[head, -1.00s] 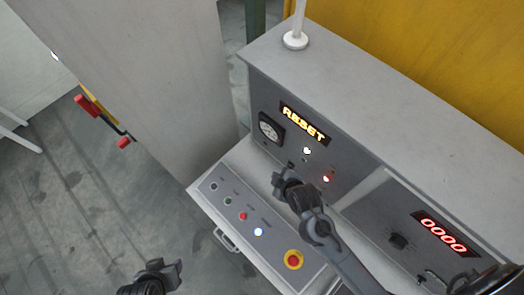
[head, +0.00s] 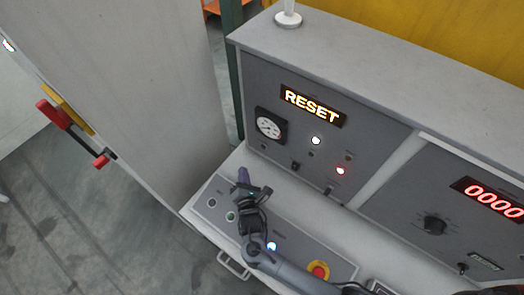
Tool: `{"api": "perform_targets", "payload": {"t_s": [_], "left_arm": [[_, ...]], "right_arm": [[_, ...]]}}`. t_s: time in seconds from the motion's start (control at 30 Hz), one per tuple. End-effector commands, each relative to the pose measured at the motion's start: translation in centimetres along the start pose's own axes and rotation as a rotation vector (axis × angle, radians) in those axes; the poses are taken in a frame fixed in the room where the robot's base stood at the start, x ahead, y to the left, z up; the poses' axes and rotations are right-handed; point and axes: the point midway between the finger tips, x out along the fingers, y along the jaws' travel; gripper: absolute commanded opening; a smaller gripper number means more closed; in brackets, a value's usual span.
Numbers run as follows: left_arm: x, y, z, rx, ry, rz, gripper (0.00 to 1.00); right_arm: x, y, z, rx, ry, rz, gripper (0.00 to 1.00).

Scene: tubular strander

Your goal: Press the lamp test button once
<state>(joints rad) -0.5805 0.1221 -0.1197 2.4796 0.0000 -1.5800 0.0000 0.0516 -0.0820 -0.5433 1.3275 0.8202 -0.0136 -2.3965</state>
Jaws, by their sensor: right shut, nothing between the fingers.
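The sloped desk panel (head: 222,189) carries a row of small buttons: a pale one (head: 212,202), a green one (head: 231,216) and a lit blue-white one (head: 271,246). A red emergency stop (head: 318,271) on a yellow ring sits at the right end. The labels are too small to read, so I cannot tell which is the lamp test button. My right gripper (head: 247,184) is shut and empty over the panel, right of the pale and green buttons. Contact cannot be made out. My left gripper is out of view.
A grey cabinet (head: 145,80) with a red-handled lever (head: 53,113) stands at left.

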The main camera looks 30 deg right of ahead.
Motion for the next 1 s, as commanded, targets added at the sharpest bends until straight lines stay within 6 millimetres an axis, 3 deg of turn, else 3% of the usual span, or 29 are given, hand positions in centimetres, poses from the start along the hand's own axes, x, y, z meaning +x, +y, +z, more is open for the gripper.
{"api": "perform_targets", "payload": {"t_s": [0.57,1.0], "left_arm": [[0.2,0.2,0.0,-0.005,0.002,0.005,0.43],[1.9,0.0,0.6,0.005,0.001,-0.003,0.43]], "right_arm": [[0.3,-0.2,0.1,-0.017,-0.008,0.003,0.0],[3.5,-2.6,2.4,-0.016,-0.009,0.004,0.0]]}}
